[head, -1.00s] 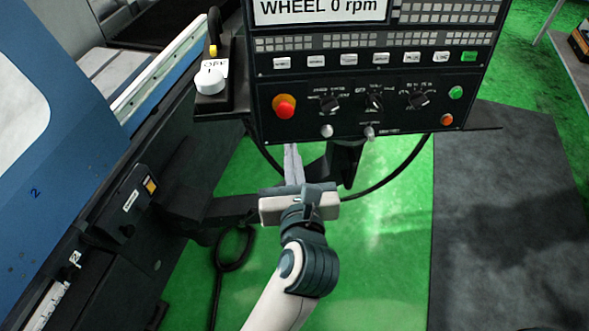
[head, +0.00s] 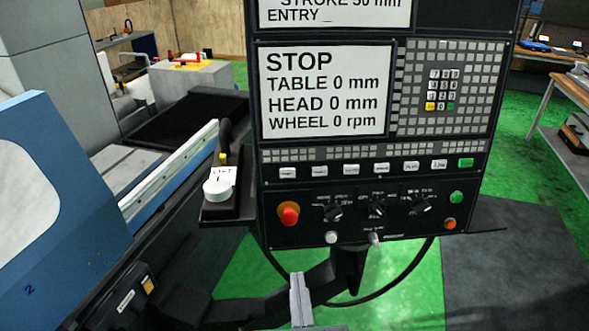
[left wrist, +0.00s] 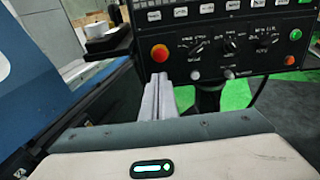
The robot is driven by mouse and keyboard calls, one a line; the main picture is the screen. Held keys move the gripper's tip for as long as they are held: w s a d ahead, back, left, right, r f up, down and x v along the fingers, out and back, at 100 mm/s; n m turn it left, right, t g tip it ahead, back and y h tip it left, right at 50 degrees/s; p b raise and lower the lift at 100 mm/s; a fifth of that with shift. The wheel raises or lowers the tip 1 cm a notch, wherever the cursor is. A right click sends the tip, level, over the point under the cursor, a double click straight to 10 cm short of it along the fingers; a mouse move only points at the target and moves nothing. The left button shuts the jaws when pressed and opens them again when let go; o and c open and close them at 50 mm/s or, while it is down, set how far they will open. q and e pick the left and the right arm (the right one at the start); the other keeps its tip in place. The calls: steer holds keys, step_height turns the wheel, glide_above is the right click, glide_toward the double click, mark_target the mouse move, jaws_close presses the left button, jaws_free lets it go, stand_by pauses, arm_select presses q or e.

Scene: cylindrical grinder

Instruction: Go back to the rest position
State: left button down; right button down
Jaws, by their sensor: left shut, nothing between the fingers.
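My left gripper (head: 301,299) shows at the bottom of the head view, below the control panel. Its two grey fingers are together and hold nothing. In the left wrist view the fingers (left wrist: 157,98) point up toward the panel's lower edge, left of its support arm. The control panel (head: 378,170) stands ahead, with a screen reading STOP, TABLE 0 mm, HEAD 0 mm, WHEEL 0 rpm. Its red stop button (head: 288,213) is at the lower left of the panel and also shows in the left wrist view (left wrist: 159,53). My right gripper is in neither view.
The blue grinder body (head: 45,190) fills the left side. A box with a white round knob (head: 217,190) sits left of the panel. A black cable (head: 412,275) loops below the panel. Green floor (head: 412,303) and a dark mat (head: 515,270) lie to the right.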

arm_select(q)
steer(key=shift+f, duration=0.1)
